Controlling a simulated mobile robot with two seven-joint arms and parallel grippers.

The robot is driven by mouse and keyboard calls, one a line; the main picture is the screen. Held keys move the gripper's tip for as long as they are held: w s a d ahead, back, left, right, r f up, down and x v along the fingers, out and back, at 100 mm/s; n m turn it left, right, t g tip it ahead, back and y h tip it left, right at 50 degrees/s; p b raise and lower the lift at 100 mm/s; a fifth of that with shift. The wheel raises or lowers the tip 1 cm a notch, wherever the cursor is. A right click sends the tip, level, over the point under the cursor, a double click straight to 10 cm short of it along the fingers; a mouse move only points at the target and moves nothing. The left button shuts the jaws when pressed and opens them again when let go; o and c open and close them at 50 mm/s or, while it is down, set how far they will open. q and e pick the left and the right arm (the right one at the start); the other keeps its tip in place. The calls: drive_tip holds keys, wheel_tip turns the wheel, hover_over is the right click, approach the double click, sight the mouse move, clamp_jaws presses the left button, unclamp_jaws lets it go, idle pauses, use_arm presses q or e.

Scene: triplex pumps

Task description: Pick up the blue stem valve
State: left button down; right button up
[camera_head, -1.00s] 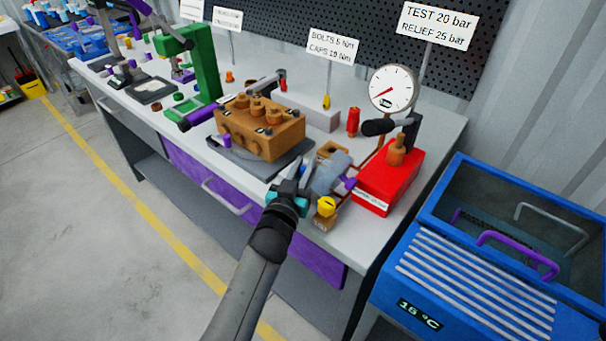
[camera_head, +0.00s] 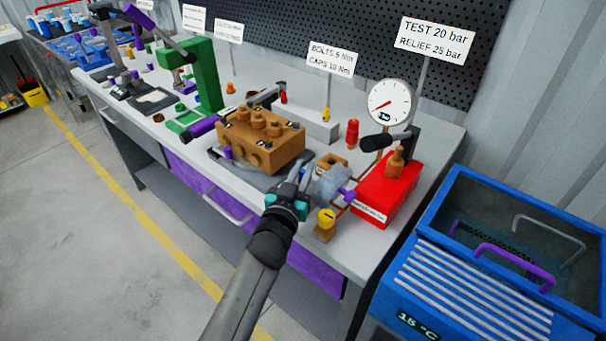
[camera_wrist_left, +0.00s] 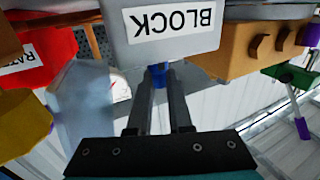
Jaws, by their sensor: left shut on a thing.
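My left gripper (camera_head: 297,172) is at the front right of the brown pump block (camera_head: 262,140), beside a translucent grey-blue piece (camera_head: 332,185). In the left wrist view its two dark fingers (camera_wrist_left: 157,80) are closed on a small blue part, the blue stem valve (camera_wrist_left: 158,74). Only a little of the valve shows between the fingertips, just below the grey plate labelled BLOCK (camera_wrist_left: 172,45). I cannot tell whether the valve still touches what is around it. In the head view the valve is hidden by the gripper. My right gripper is not in view.
A red box (camera_head: 382,195) with a gauge (camera_head: 390,102) stands to the right. A yellow-topped piece (camera_head: 326,220) is near the front edge. A green press (camera_head: 203,80) stands to the left. A blue bath (camera_head: 480,270) is beside the bench. The floor in front is clear.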

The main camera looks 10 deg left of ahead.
use_arm(q)
wheel_tip(320, 180, up, 17)
drive_tip(key=p, duration=0.6)
drive_tip(key=s+a+f+n+y+b, duration=0.1)
drive_tip(key=s+a+b, duration=0.15)
drive_tip(key=s, duration=0.45)
drive_tip(key=s+a+f+y+b, duration=0.1)
drive_tip(key=s+a+f, duration=0.1)
drive_tip(key=s+a, duration=0.35)
wheel_tip(320, 180, up, 3)
drive_tip(key=m+h+p, duration=0.1)
drive_tip(key=h+p, duration=0.1)
drive_tip(key=p, duration=0.1)
hover_over(303, 171)
drive_tip(key=shift+w+r, duration=0.1)
drive_tip(key=shift+w, duration=0.05)
wheel_tip(303, 171, down, 20)
drive_tip(key=b, duration=0.7)
drive_tip(key=shift+r, duration=0.2)
